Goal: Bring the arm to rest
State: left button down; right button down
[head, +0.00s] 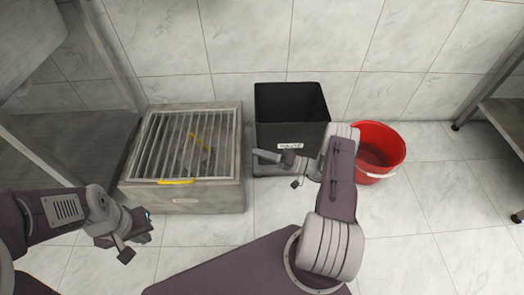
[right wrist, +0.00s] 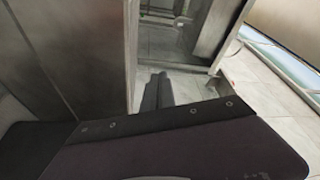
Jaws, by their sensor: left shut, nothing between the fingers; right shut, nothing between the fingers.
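My right arm reaches up the middle of the head view, and its gripper (head: 262,155) points left in front of the black bin. Its fingers are together with nothing between them. In the right wrist view the dark fingers of the right gripper (right wrist: 157,92) lie side by side, above tiled floor. My left gripper (head: 146,218) is low at the left, by the near left corner of the grated box. It looks shut and holds nothing visible; its fingertips are small in the picture.
A grey box with a slatted grate (head: 238,180) and yellow handles stands at the left. Next to it is a labelled black bin (head: 290,104), then a red bucket (head: 392,140). Metal frames (head: 105,60) stand at both sides. Tiled floor (head: 440,205) at the right is clear.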

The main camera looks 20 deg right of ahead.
jog(key=shift+s+d+f, duration=0.3)
jog(key=shift+d+f, duration=0.05)
jog(key=shift+d, duration=0.35)
